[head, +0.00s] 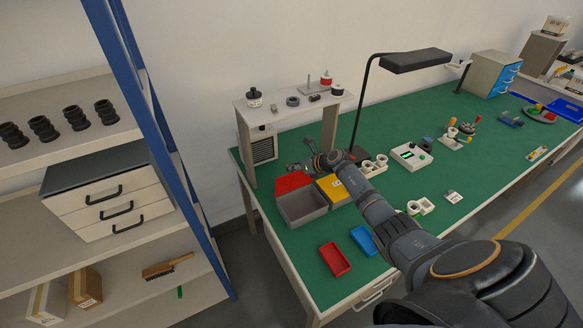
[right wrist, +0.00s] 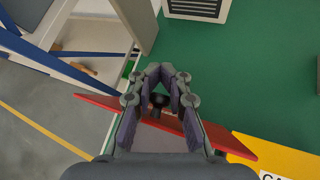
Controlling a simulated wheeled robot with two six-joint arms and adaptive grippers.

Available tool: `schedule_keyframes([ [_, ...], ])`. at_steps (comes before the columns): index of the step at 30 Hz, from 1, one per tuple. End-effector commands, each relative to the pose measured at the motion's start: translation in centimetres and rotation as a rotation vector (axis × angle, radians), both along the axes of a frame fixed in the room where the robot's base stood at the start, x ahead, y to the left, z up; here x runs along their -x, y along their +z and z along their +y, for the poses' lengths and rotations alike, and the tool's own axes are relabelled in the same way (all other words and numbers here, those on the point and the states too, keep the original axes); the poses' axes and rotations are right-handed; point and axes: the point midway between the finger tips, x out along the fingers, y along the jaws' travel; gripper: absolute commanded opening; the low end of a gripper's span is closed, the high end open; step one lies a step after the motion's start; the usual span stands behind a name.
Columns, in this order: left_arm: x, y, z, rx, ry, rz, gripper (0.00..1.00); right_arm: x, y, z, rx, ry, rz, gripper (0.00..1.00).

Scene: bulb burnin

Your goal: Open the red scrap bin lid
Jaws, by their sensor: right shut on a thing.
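The red lid (head: 293,182) stands raised at the back edge of the grey scrap bin (head: 303,222), and the bin's grey inside shows from above. In the right wrist view the lid (right wrist: 226,142) appears nearly edge-on as a slanted red strip. My right gripper (head: 300,167) is at the lid, at the back left of the bin. In the right wrist view its fingers (right wrist: 160,98) are shut on the lid's small dark knob (right wrist: 158,100). The fingers partly hide the lid. My left gripper is not in view.
A yellow-lidded bin (head: 333,190) stands right beside the grey bin. A small raised shelf (head: 290,104) stands behind, with a lamp (head: 415,61) to its right. Red (head: 335,259) and blue (head: 364,240) trays lie in front. A storage rack (head: 140,90) is at left.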

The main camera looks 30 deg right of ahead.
Motion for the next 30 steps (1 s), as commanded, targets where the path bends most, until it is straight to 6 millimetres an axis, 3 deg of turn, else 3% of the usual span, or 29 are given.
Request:
schedule_keyframes([
  [1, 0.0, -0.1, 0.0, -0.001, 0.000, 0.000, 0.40, 0.5, -0.9, -0.3, 0.006, -0.001, 0.018, 0.00],
  [8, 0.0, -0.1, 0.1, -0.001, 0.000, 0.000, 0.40, 0.6, -1.0, -0.2, 0.006, 0.000, 0.020, 0.00],
  [9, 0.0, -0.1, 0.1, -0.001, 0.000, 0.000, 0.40, 0.6, -1.0, -0.2, 0.006, 0.001, 0.021, 0.17],
  [14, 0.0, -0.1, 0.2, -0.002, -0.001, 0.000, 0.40, 0.5, -0.9, -0.2, 0.004, 0.000, 0.018, 0.38],
  [24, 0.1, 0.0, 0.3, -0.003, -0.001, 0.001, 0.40, 0.4, -0.4, -0.2, 0.002, 0.000, 0.010, 0.39],
  [30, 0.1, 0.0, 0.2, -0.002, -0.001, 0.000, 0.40, 2.6, 1.0, -1.2, 0.006, 0.001, 0.011, 0.39],
])
